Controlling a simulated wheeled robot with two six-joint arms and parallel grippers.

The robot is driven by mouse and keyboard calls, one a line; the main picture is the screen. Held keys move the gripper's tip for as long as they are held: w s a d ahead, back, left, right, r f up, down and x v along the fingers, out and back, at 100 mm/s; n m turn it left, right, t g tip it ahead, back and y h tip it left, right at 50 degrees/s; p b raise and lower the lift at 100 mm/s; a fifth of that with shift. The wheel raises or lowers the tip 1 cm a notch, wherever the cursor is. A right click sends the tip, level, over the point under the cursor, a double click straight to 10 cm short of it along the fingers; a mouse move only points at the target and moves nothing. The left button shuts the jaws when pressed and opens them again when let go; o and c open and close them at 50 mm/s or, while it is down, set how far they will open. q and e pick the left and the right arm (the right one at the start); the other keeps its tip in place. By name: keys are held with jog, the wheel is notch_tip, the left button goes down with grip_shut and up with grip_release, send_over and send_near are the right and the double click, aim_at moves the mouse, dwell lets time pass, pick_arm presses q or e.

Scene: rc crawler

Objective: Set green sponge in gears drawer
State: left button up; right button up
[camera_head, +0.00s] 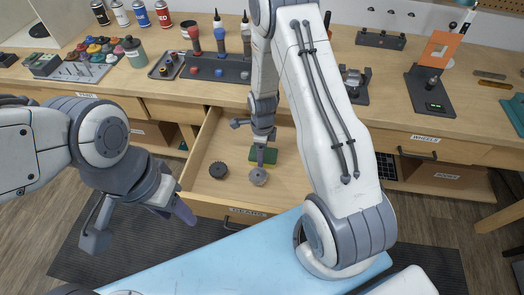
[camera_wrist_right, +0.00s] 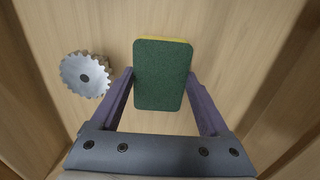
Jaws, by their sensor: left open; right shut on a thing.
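The gears drawer (camera_head: 222,150) is pulled open below the workbench, with its label on the front. The green sponge (camera_wrist_right: 162,80), dark green with a yellow layer beneath, is between the fingers of my right gripper (camera_wrist_right: 160,76). In the head view the sponge (camera_head: 270,156) shows inside the drawer outline, partly covered by the gripper. My right gripper is shut on it; whether the sponge touches the drawer floor I cannot tell. My left gripper (camera_head: 139,226) is open and empty, left of the drawer and outside it.
The wheels drawer (camera_head: 421,146) is to the right. Tools and bottles stand on the workbench (camera_head: 290,60).

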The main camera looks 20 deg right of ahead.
jog(key=shift+f, duration=0.15)
jog(key=o, duration=1.3)
notch_tip(320, 180, up, 12)
jog(key=s+a+r+n, duration=0.3)
jog(key=a+r+n, duration=0.2)
jog(key=a+n, duration=0.15)
jog(key=shift+s+a+r+n+y+b, duration=0.15)
jog(key=shift+s+a+r+n, duration=1.5)
jog(key=shift+s+n, duration=2.15)
jog(key=shift+s+a+r+n+y+b, duration=0.15)
jog(key=shift+s+a+r+n, duration=1.4)
jog(key=shift+s+n, duration=2.2)
jog(key=shift+s+a+r+n+y+b, duration=0.15)
jog(key=shift+s+a+r+n, duration=1.55)
jog(key=shift+n, duration=3.6)
